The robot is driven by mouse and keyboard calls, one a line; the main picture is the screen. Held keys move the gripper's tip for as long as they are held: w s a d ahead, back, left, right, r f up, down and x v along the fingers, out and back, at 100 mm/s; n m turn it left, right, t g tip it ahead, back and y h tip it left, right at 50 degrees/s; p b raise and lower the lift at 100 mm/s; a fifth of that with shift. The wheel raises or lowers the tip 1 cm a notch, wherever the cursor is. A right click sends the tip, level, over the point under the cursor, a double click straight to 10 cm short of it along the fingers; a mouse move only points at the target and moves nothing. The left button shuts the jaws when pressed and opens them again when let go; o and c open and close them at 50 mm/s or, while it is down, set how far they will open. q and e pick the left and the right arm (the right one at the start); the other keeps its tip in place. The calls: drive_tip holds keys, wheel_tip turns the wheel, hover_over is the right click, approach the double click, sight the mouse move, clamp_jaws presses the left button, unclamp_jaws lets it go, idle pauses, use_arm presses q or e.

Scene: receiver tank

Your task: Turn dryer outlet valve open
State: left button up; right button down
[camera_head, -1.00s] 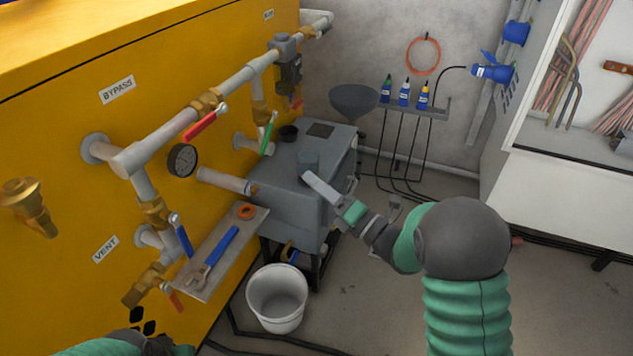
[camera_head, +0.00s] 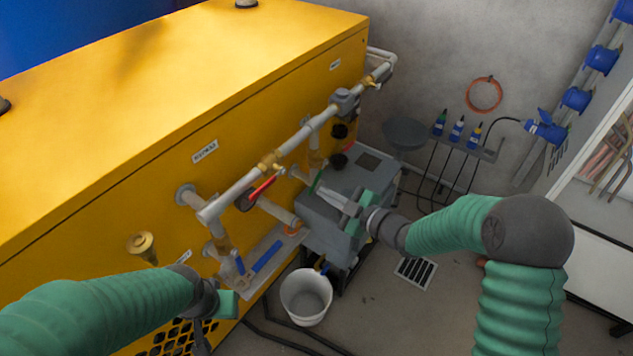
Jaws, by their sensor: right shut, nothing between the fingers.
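The yellow cabinet (camera_head: 160,180) carries a grey pipe (camera_head: 255,172) with several valves. My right gripper (camera_head: 324,191) is shut and empty. A red handle (camera_head: 262,188) is on the pipe under the bypass label. My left gripper (camera_head: 222,306) is low at the left, its fingers mostly hidden.
The grey box (camera_head: 330,222) stands under my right gripper. A shelf with a blue wrench (camera_head: 266,256) juts out from the cabinet. A white bucket (camera_head: 306,297) and dark hoses are on the floor. A bottle rack (camera_head: 465,146) stands at the back wall.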

sight(318, 177)
drive_tip(key=w+a+f+b, duration=0.2)
drive_tip(key=w+f, duration=0.2)
drive_tip(key=w, duration=0.3)
drive_tip(key=shift+a+f, duration=0.25)
drive_tip(key=shift+a, duration=0.1)
drive_tip(key=shift+d+f+b, duration=0.1)
drive_tip(key=shift+b, duration=0.2)
drive_tip(key=w+d+f+n+t+b, duration=0.2)
drive_tip(key=w+f+n+b, duration=0.2)
drive_tip(key=n+b, duration=0.5)
drive_tip(key=shift+d+f+t+b, duration=0.3)
drive_tip(key=shift+d+f+b, duration=0.15)
drive_tip(key=shift+b, duration=3.65)
